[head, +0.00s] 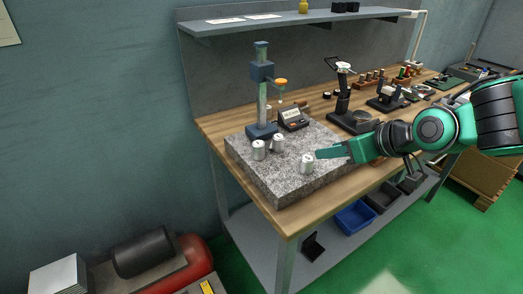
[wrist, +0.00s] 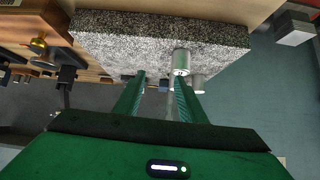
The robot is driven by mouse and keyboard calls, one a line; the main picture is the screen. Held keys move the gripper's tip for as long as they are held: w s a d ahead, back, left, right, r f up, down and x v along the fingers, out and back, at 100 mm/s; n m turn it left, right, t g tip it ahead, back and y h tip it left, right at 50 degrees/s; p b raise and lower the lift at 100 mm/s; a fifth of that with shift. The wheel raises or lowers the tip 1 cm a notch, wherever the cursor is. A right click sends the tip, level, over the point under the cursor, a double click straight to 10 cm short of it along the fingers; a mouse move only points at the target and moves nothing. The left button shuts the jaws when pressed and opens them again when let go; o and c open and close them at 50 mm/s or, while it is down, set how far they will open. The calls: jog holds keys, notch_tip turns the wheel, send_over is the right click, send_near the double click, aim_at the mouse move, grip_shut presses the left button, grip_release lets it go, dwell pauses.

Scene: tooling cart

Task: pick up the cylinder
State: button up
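Three small silvery metal cylinders stand on a speckled grey granite block (head: 283,185) on the bench. The nearest cylinder (head: 306,164) is close to my gripper (head: 322,153), just left of and below its fingertips in the head view. Two others, the left cylinder (head: 258,150) and the back cylinder (head: 278,143), stand nearer the blue stand. In the wrist view my gripper (wrist: 159,76) has its green fingers apart with nothing held between them. A cylinder (wrist: 181,61) shows at the tip of the right finger there; I cannot tell if they touch.
A blue gauge stand (head: 262,95) and a dark display box (head: 292,118) stand behind the cylinders. A black microscope-like stand (head: 342,100) and several small tools stand farther right. A shelf (head: 290,21) runs above the wooden bench (head: 330,186). The granite's front corner is clear.

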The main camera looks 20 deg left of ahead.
aim_at(260, 143)
jog(key=a+n+y, duration=0.1)
jog(key=a, duration=0.3)
jog(key=s+a+r+n+y, duration=0.1)
jog(key=a, duration=0.3)
jog(key=s+a+n+y, duration=0.1)
jog(key=a, duration=0.2)
jog(key=shift+a+r+g, duration=0.2)
jog(key=shift+a+g, duration=0.1)
jog(key=shift+a, duration=0.1)
jog(key=x, duration=0.5)
jog(key=shift+a, duration=0.15)
jog(key=shift+x, duration=2.65)
jog(key=shift+s+f, duration=0.15)
grip_shut()
